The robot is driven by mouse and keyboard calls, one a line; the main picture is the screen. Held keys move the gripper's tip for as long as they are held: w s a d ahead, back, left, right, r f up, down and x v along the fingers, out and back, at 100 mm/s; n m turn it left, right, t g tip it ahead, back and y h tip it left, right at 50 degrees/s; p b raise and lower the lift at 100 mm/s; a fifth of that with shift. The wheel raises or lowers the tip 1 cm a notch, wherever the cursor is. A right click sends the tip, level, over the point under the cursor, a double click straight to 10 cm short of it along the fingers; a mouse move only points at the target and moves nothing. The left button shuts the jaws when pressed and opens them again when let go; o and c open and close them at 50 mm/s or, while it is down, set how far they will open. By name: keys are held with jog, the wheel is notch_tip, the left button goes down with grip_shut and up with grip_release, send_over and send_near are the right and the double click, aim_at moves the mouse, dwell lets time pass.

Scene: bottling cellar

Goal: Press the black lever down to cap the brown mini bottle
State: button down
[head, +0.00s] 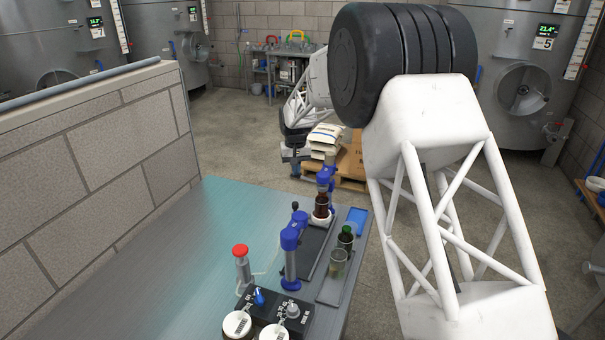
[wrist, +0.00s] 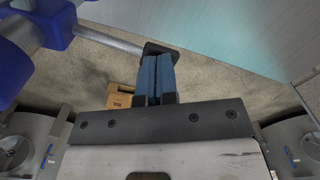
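The brown mini bottle (head: 321,206) stands upright near the far end of the bench, below a blue capper head (head: 326,177). In the wrist view a blue body (wrist: 58,22) at the upper left carries a metal rod that ends in the black lever grip (wrist: 158,48). My gripper (wrist: 158,60) has blue fingers side by side with only a thin line between them. Their tips are at the black grip, overlapping it in view; contact cannot be told. In the head view my gripper (head: 294,157) is small, left of the blue head. The bottle's cap cannot be made out.
The bench's left part (head: 150,270) is clear, beside a block wall (head: 95,160).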

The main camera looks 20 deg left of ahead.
jog(key=shift+d+f, duration=0.15)
jog(key=shift+f, duration=0.8)
dwell(2.2)
jog(key=shift+r, duration=4.55)
